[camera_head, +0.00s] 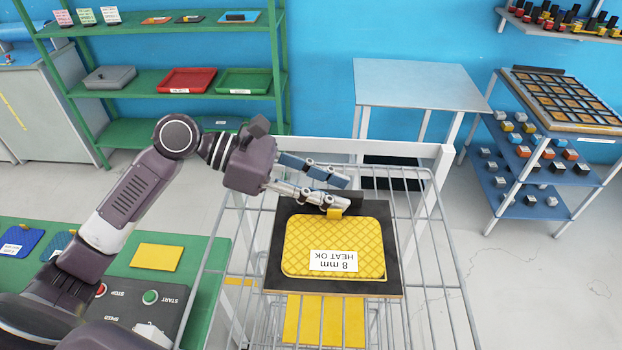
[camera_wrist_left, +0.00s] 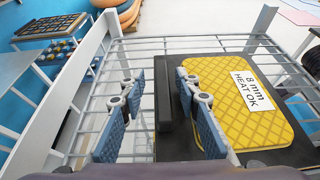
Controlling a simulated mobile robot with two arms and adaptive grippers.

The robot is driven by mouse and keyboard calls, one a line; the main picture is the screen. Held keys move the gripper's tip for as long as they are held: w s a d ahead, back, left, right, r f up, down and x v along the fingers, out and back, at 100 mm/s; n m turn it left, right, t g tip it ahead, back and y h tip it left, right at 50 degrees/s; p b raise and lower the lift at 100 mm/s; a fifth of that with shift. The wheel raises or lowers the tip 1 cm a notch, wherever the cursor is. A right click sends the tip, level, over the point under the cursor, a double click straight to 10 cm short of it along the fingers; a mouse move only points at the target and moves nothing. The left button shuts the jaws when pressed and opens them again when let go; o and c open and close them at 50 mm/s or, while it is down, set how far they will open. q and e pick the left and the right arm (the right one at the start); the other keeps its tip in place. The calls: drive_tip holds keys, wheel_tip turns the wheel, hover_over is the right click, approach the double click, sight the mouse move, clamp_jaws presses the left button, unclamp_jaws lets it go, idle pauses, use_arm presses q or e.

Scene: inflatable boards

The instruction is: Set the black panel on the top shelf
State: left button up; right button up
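The black panel (camera_head: 388,262) lies on a wire rack (camera_head: 440,258), with a yellow quilted pad (camera_head: 340,235) on it labelled "8 mm HEAT OK". The panel also shows in the left wrist view (camera_wrist_left: 180,75), with an upright black bar (camera_wrist_left: 164,105) along its near edge. My left gripper (camera_head: 335,192) is at the panel's far edge in the head view. In the wrist view its blue fingers (camera_wrist_left: 160,118) are apart, one on each side of the bar, with a clear gap on the left side. My right gripper is not in view.
A green shelf unit (camera_head: 170,30) with trays stands at the back left. A bare grey table (camera_head: 420,85) stands behind the rack. A white post (camera_head: 437,175) rises close behind the panel. A yellow sheet (camera_head: 325,322) lies lower in the rack.

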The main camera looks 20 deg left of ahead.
use_arm(q)
drive_tip(key=b+v, duration=0.3)
drive_tip(key=v, duration=0.7)
drive_tip(key=shift+s+a, duration=0.1)
drive_tip(key=shift+a, duration=0.3)
drive_tip(key=shift+s+a+r, duration=0.15)
drive_tip(key=shift+a+r, duration=0.1)
drive_tip(key=shift+a, duration=0.05)
drive_tip(key=shift+f, duration=0.1)
